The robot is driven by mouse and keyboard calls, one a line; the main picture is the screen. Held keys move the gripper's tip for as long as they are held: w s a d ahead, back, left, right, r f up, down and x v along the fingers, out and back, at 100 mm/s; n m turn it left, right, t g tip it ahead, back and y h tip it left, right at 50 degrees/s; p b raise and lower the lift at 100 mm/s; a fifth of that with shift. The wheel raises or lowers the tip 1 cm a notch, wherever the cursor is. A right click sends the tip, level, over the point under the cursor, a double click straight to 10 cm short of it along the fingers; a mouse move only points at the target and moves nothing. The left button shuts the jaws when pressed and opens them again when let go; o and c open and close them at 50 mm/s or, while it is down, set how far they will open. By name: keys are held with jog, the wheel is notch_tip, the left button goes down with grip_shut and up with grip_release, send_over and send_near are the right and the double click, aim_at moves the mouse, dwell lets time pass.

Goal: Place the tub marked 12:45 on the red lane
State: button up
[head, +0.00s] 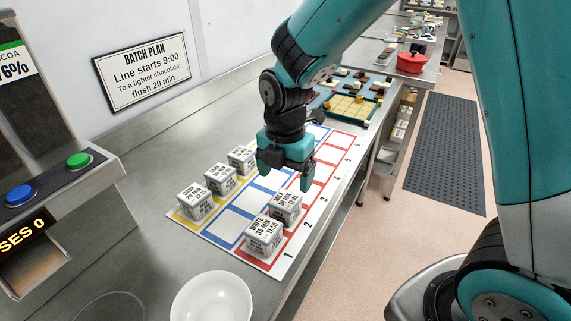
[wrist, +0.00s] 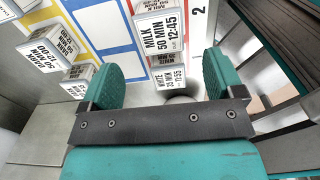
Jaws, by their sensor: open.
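The tub marked 12:45 (head: 285,207), a pale box labelled MILK 50 MIN, stands upright in the second square of the red lane (head: 319,207). My gripper (head: 285,173) is open and empty just above it, with its fingers apart. In the wrist view the 12:45 tub (wrist: 162,42) shows beyond the gap between the fingers (wrist: 160,78), not touching them. The tub marked 11:55 (head: 264,238), labelled WHITE, stands in front of it in square 1 of the red lane.
Three tubs stand in a row on the yellow lane, the nearest (head: 195,202) at the left. The blue lane (head: 228,228) between is empty where visible. A white bowl (head: 212,300) sits at the front. A tray (head: 352,108) and red pot (head: 411,62) lie farther back.

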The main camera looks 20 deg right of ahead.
aim_at(285, 200)
notch_tip(285, 200, up, 2)
jog(key=shift+r, duration=0.15)
jog(key=s+a+r+m+y, duration=0.2)
jog(key=s+r+m, duration=0.2)
jog(key=s+m, duration=0.5)
jog(key=s+a+r+m+y, duration=0.2)
jog(key=s+r+m, duration=0.3)
jog(key=s+m, duration=0.4)
jog(key=shift+s+a+r, duration=0.3)
